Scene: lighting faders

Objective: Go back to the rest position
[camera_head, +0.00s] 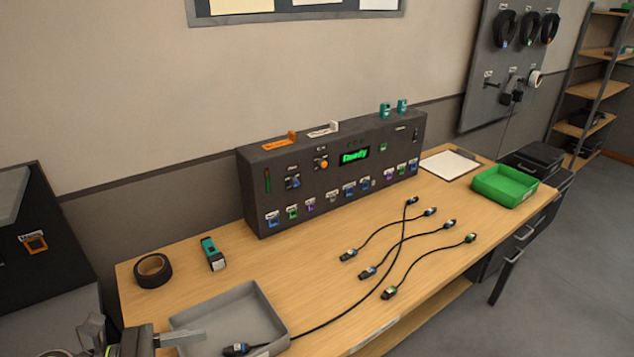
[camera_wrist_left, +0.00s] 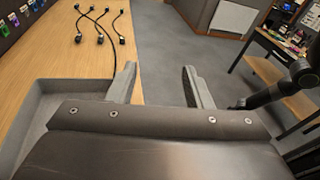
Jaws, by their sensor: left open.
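My left gripper (camera_head: 145,335) is at the bottom left of the head view, over the front left end of the desk beside the grey tray (camera_head: 263,301). In the left wrist view its fingers stand wide apart with nothing between them, so my left gripper (camera_wrist_left: 159,76) is open and empty. The tray also shows at the left of that view (camera_wrist_left: 35,112), partly behind the gripper body. My right gripper does not show clearly in either view.
A dark fader console (camera_head: 340,190) stands at the desk's back. Several cables (camera_head: 408,249) lie in front, one reaching into the tray. A tape roll (camera_head: 153,270), a teal device (camera_head: 212,253), a clipboard (camera_head: 450,164) and a green bin (camera_head: 504,186) are on the desk.

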